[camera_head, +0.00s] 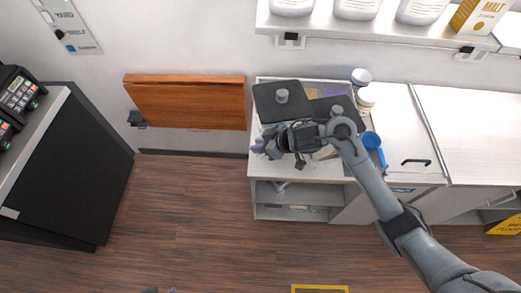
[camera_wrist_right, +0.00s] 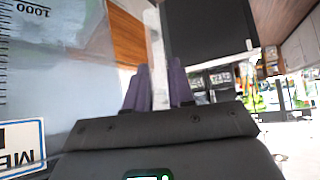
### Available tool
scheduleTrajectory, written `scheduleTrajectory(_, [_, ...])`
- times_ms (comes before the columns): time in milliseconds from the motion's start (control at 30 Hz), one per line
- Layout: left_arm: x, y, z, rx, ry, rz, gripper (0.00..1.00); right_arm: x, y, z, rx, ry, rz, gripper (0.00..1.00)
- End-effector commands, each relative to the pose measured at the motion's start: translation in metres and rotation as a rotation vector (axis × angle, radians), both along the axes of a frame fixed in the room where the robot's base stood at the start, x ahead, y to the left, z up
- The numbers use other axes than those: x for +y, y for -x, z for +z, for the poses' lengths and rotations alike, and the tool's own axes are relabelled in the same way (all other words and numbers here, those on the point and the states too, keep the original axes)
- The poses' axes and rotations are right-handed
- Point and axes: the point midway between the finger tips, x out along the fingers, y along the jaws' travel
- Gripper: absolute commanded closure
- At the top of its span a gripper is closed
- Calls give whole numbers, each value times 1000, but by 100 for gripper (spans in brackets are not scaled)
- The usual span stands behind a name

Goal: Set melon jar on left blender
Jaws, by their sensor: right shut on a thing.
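My right gripper (camera_head: 262,146) reaches in over the front of the white counter and points left. Its purple fingers also show in the right wrist view (camera_wrist_right: 160,88). The jar is clear, with a scale and a partly seen "ME" label, upside down in that view. In the head view, a dark square lid with a grey knob (camera_head: 277,101) lies just behind this gripper, apparently the jar's. A second dark lid (camera_head: 331,104) is to its right. Only a sliver of my left gripper seems to show at the bottom edge.
White-lidded containers (camera_head: 361,76) and a blue round item (camera_head: 371,140) stand right of the lids. A shelf (camera_head: 380,32) with tubs hangs above. A folded wooden panel (camera_head: 186,102) is on the wall, and a black cabinet (camera_head: 75,165) stands left. The floor between is clear.

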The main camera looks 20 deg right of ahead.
Motion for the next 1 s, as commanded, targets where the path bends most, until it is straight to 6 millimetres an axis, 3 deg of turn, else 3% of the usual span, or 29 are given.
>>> scheduleTrajectory(33, [0, 0, 2, 0, 1, 1, 57, 0, -3, 13, -14, 1, 0, 100])
scheduleTrajectory(300, [-2, 0, 9, 0, 9, 6, 57, 0, -2, 38, -10, 1, 0, 100])
scheduleTrajectory(1000, [-1, 0, 37, 1, 4, 3, 57, 0, -2, 62, -9, 1, -1, 100])
